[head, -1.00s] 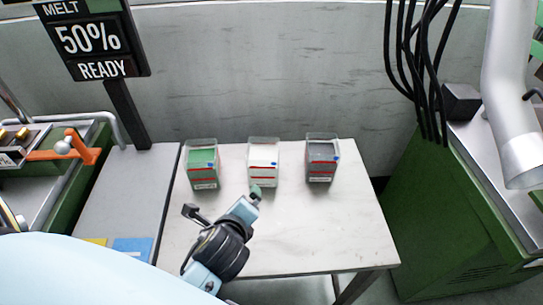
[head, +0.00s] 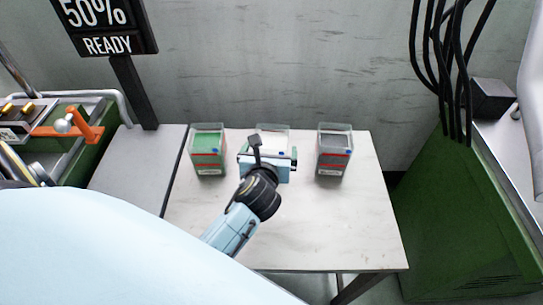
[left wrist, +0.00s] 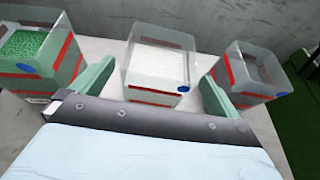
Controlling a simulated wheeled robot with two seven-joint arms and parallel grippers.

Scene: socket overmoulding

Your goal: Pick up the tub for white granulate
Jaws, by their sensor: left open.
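The tub of white granulate (left wrist: 158,68) is a clear box with a red stripe and a blue dot, standing in the middle of the row of tubs. In the head view its upper part (head: 273,131) shows behind my left gripper (head: 268,160), which hides the rest. My left gripper is open and empty. In the left wrist view its two green fingers (left wrist: 155,88) point toward the tub, one on each side of its near face. I cannot tell from these views whether they touch it. My right gripper is not in view.
A tub of green granulate (head: 208,150) stands to the left and a tub of dark grey granulate (head: 334,150) to the right, with gaps between. The white table (head: 330,225) is clear in front. A green machine cabinet (head: 465,215) stands at the right.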

